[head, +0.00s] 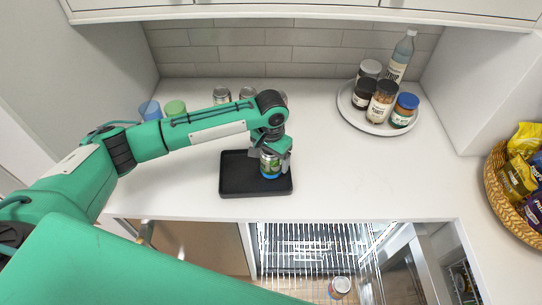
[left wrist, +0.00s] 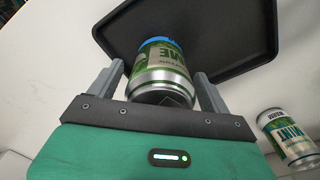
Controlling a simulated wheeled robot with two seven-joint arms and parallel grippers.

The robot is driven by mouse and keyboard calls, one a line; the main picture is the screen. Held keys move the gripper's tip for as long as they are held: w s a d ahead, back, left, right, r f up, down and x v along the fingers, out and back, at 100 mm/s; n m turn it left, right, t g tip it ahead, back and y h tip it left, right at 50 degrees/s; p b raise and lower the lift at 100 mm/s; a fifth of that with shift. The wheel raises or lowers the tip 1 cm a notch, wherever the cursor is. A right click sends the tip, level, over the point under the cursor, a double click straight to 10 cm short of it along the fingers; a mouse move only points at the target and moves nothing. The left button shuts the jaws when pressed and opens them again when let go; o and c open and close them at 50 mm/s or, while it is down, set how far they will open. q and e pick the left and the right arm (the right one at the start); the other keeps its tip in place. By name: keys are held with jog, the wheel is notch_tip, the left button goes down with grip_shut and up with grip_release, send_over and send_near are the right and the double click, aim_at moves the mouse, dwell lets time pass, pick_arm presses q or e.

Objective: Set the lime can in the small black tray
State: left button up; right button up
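The lime can (head: 270,165), green with a blue end, is upright within the outline of the small black tray (head: 238,178), right of its middle. My left gripper (head: 271,154) reaches down on the can from above and hides its upper part. In the left wrist view the left gripper (left wrist: 162,80) has one finger on each side of the lime can (left wrist: 160,65), seemingly shut on it. The can's blue end is toward the black tray (left wrist: 235,40). I cannot tell whether the can touches the tray floor. My right gripper is not in view.
Several cans, one (head: 221,96) clear, stand behind my left arm; a mint can (left wrist: 288,138) shows in the wrist view. Blue (head: 150,110) and green (head: 174,108) cups stand left. A round white tray (head: 350,112) holds jars and a bottle. An open appliance (head: 310,240) lies below the counter edge.

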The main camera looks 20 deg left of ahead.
pick_arm(q)
notch_tip(320, 180, up, 11)
jog(key=b, duration=0.3)
jog(key=shift+f+b, duration=0.1)
jog(key=shift+b, duration=0.2)
jog(key=shift+r, duration=0.75)
jog(key=shift+f, duration=0.1)
